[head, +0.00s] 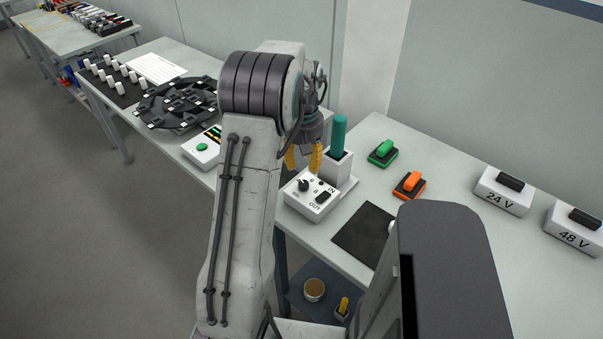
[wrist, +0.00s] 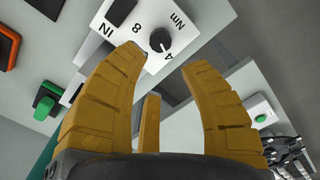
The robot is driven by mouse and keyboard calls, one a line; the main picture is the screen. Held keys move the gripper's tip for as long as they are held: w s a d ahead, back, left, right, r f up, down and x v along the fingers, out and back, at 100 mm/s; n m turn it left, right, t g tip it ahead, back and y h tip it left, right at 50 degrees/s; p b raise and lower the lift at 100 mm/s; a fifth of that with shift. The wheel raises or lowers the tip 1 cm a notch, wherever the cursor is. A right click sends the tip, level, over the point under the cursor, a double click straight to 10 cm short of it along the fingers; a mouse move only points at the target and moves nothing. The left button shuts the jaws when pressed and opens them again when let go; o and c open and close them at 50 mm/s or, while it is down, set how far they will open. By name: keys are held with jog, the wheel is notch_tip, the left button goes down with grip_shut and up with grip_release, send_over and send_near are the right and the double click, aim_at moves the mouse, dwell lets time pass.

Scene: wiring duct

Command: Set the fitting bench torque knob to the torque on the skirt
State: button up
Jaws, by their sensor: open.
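The torque knob (head: 303,185) is a small black dial on top of a white control box (head: 309,205). The box also carries a black rocker switch (head: 323,197) marked IN and OUT. In the wrist view the knob (wrist: 160,39) stands beside the markings 8 and Nm and another character partly cut by it. A small light mark shows on the knob; its exact setting is unclear. My gripper (head: 303,158) hangs above and behind the box, with yellow fingers. In the wrist view my gripper (wrist: 170,62) is open and empty, the knob beyond its fingertips. No skirt torque figure is readable.
A white holder (head: 337,172) with a teal-handled tool (head: 339,138) stands right behind the box, close to my gripper. Green (head: 383,153) and orange (head: 409,186) switches lie to the right. A box with a green button (head: 202,147) and a black round fixture (head: 178,103) are at left.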

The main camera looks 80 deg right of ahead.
aim_at(304, 183)
jog(key=shift+s+a+r+n, duration=0.15)
jog(key=shift+a+n, duration=0.25)
jog(key=shift+a, duration=0.05)
jog(key=shift+n, duration=0.5)
jog(key=shift+f, duration=0.25)
jog(key=shift+f+p, duration=0.3)
jog(key=shift+f, duration=3.2)
grip_shut()
